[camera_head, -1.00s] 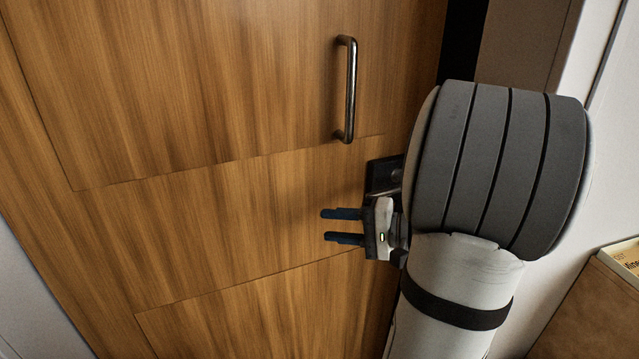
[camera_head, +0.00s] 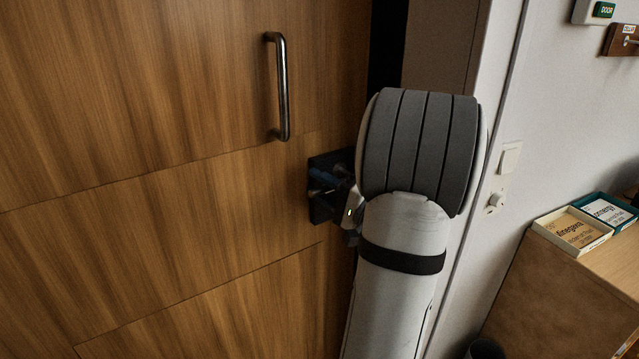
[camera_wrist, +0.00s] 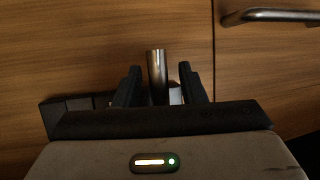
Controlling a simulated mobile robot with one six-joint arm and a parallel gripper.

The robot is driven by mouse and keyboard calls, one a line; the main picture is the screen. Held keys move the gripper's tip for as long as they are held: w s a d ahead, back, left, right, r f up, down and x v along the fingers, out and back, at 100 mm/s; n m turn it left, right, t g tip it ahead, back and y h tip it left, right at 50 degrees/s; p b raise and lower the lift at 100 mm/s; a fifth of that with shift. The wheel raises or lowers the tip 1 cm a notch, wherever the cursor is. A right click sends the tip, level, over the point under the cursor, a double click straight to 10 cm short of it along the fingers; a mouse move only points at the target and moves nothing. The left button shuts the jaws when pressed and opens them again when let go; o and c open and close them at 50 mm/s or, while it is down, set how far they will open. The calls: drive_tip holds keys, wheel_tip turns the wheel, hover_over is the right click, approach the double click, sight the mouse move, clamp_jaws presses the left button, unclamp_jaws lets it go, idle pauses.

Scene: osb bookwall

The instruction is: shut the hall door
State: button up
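The hall door (camera_head: 150,110) is a brown wood-grain panel filling the left of the head view. A dark gap (camera_head: 388,45) shows between its right edge and the frame. A vertical metal bar handle (camera_head: 281,88) is on its face; it also shows at the top right of the wrist view (camera_wrist: 268,16). My gripper (camera_head: 322,180) is below the handle near the door's right edge. In the wrist view its two fingers (camera_wrist: 158,72) are apart, on either side of a short metal cylinder (camera_wrist: 157,75), with gaps showing. Whether the fingers touch the door is unclear.
A white wall with a switch (camera_head: 509,160) and a knob (camera_head: 496,200) stands right of the frame. A wooden cabinet (camera_head: 570,290) at the lower right carries boxes (camera_head: 572,232). A green-labelled DOOR box (camera_head: 603,10) is on the wall. A dark bin (camera_head: 486,349) is on the floor.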

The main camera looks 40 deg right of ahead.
drive_tip(key=shift+w+a, duration=0.1)
drive_tip(key=shift+w, duration=0.1)
clamp_jaws()
idle(0.3)
